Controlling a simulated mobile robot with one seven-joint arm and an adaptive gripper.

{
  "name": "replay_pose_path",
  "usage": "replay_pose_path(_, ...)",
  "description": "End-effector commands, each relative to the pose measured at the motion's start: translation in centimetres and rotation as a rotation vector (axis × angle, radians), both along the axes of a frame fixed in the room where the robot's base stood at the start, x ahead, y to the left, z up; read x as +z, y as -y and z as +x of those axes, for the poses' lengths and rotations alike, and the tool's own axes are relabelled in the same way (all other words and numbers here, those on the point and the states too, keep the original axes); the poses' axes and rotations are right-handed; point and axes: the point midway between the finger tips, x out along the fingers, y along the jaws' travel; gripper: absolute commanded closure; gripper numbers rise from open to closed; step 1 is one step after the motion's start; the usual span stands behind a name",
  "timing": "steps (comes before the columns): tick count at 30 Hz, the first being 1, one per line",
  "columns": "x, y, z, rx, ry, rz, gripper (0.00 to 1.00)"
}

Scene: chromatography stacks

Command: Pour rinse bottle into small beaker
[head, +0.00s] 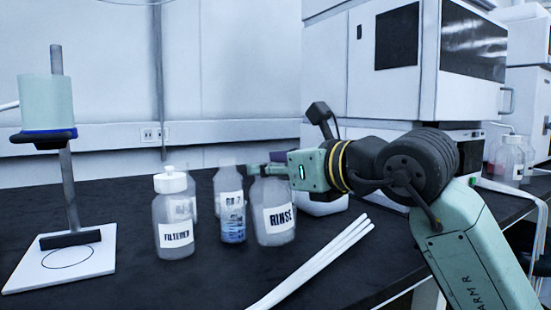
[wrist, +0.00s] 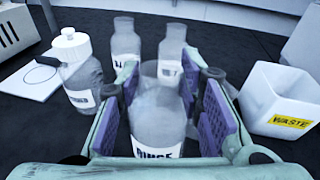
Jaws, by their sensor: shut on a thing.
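The rinse bottle (head: 272,228) is a translucent bottle with a "RINSE" label, upright on the black bench in the head view. It fills the middle of the wrist view (wrist: 158,105), between purple finger pads. My gripper (head: 264,168) reaches in from the right and is shut on its upper part. The bottle's mouth is partly hidden by the gripper in the head view. I cannot make out a small beaker for sure in either view.
A "FILTERED" bottle (head: 174,225), a pH 7 bottle (head: 232,210) and another bottle (head: 183,188) stand close by. A white waste bin (wrist: 275,100) is right. A stand (head: 66,185) holds a pale green cylinder (head: 47,103). White strips (head: 315,262) lie in front.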

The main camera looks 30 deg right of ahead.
Motion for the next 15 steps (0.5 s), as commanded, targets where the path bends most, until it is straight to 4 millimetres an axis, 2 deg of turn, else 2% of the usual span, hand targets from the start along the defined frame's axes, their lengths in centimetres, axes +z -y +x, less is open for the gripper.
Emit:
replay_pose_path(1,0.5,-0.1,0.1,0.000,-0.009,-0.007,1.00)
replay_pose_path(15,0.7,-0.8,1.2,-0.001,-0.112,-0.073,1.00)
